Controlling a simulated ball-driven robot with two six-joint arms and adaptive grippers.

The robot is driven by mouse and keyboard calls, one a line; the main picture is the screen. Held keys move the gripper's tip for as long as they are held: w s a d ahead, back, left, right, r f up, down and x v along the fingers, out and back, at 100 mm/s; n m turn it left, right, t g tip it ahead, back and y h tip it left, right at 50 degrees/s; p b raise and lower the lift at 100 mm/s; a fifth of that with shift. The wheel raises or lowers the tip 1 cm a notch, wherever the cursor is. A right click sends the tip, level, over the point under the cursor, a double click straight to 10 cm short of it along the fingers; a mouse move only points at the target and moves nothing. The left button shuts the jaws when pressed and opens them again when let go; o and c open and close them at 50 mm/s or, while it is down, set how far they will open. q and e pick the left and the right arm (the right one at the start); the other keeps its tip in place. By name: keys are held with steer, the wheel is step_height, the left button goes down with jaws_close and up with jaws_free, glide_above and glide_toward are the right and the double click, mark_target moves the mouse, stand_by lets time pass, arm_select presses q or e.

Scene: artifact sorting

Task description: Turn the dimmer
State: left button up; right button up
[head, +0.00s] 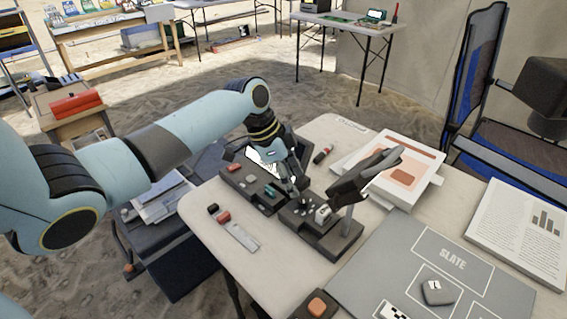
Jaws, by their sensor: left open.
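My left arm reaches in from the left, and its gripper (294,193) points down over the dark base of a desk lamp (330,236). The jaws are open, with the fingers close to a small dark knob (303,206) on the base, which may be the dimmer. Whether the fingers touch the knob is too small to tell. A small white part (322,213) sits to its right on the same base. The lamp's grey post (347,221) carries a dark, tilted head (363,181). My right gripper is not in view.
A dark tray (236,172) with small coloured pieces lies left of the lamp on the pale table (222,270). A grey sorting mat (395,250) marked SLATE is at right front. Papers (520,225) lie farther right. A blue and black chair (470,90) stands behind.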

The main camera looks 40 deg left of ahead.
arm_select(q)
steer(key=v, duration=0.6)
steer(key=shift+s, duration=0.1)
stand_by(0.4)
